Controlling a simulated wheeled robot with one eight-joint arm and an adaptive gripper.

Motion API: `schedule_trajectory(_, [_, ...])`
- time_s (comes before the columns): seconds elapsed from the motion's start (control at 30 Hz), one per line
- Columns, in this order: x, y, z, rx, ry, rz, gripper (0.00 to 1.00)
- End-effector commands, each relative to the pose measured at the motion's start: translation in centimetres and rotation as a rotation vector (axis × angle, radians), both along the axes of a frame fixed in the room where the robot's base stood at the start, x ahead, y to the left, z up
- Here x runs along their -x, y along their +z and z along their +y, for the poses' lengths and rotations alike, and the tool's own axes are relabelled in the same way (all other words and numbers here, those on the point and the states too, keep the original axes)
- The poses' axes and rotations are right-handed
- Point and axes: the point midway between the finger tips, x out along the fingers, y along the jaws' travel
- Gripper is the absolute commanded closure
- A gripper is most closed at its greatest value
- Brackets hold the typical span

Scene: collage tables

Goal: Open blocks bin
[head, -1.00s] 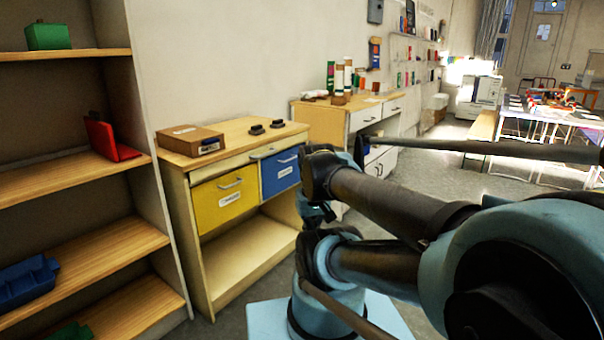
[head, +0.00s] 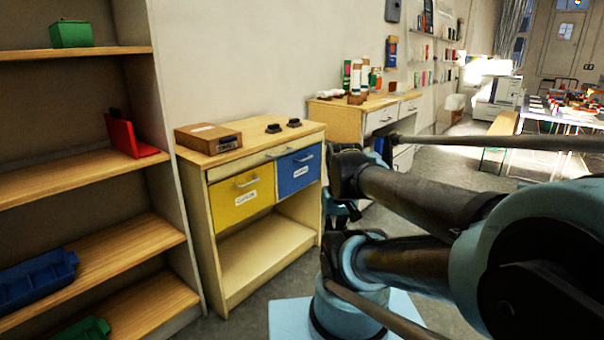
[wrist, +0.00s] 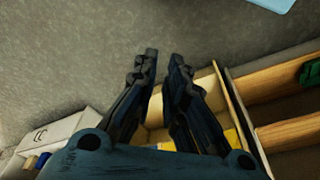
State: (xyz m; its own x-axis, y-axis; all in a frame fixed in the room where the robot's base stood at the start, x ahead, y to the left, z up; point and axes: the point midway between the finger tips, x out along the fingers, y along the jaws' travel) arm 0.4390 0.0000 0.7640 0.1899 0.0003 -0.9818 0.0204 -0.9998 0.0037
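A yellow drawer bin (head: 240,199) and a blue drawer bin (head: 293,172) sit side by side under the top of a wooden cabinet (head: 254,146). Both look shut, and each has a silver handle and a white label too small to read surely. In the wrist view, my gripper (wrist: 163,58) is open and empty, its two dark fingers apart over the grey floor. A bit of yellow, likely the yellow bin (wrist: 231,136), shows beyond the right finger. The blue bin is not visible there. In the head view my arm stands just right of the cabinet, and the fingers cannot be made out.
A tall shelf (head: 90,167) with green, red and blue items stands at left. A second cabinet (head: 347,122) stands behind my arm. Grey floor is open in front of the cabinet.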

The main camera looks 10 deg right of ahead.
Motion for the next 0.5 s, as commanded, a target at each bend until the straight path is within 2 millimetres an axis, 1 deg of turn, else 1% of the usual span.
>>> schedule_trajectory(0.03, [0.4, 0.1, 0.1, -0.006, -0.003, -0.003, 0.71])
schedule_trajectory(0.07, [0.2, 0.3, 0.2, -0.011, -0.005, -0.004, 0.71])
schedule_trajectory(0.17, [-1.1, 1.1, 0.7, -0.042, -0.019, -0.007, 0.71])
schedule_trajectory(0.37, [-5.3, 3.6, 2.2, -0.144, -0.061, -0.022, 0.71])
schedule_trajectory(0.5, [-8.6, 5.1, 3.0, -0.217, -0.092, -0.035, 0.71])
